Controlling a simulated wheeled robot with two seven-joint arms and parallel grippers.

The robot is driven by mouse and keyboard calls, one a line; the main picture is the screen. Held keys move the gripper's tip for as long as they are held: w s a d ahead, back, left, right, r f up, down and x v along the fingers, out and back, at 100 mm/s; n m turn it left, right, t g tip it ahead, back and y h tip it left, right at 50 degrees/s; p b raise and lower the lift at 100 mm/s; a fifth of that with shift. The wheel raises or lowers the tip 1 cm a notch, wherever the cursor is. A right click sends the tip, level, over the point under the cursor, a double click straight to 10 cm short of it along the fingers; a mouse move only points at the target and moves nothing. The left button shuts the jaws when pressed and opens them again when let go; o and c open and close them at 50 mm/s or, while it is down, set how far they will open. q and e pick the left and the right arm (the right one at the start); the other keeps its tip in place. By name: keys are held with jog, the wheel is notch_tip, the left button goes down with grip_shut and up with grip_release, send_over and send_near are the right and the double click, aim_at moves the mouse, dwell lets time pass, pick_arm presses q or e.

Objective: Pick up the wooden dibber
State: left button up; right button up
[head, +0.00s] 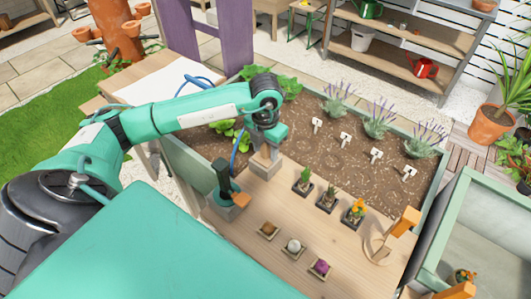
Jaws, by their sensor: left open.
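My left gripper (262,166) points down over the near left edge of the planting bed, its jaws open with nothing seen between them. Just left of it and nearer to me stands a dark teal upright piece (222,178) with a grey foot. A small orange-brown wooden piece (240,199) shows beside that foot; I cannot tell whether it is the wooden dibber. Another orange-brown wooden piece (405,222) stands at the right end of the wooden table (270,205), by a pale ring-shaped form. My right gripper is not in view.
Three small potted plants (327,200) stand in a row on the table. Three small square dishes (293,246) with brown, white and purple contents lie nearer. The soil bed (340,160) holds lavender and white labels. A pale green crate (480,215) stands at right.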

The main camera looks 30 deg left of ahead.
pick_arm(q)
jog(key=c, duration=0.8)
jog(key=shift+r, duration=0.1)
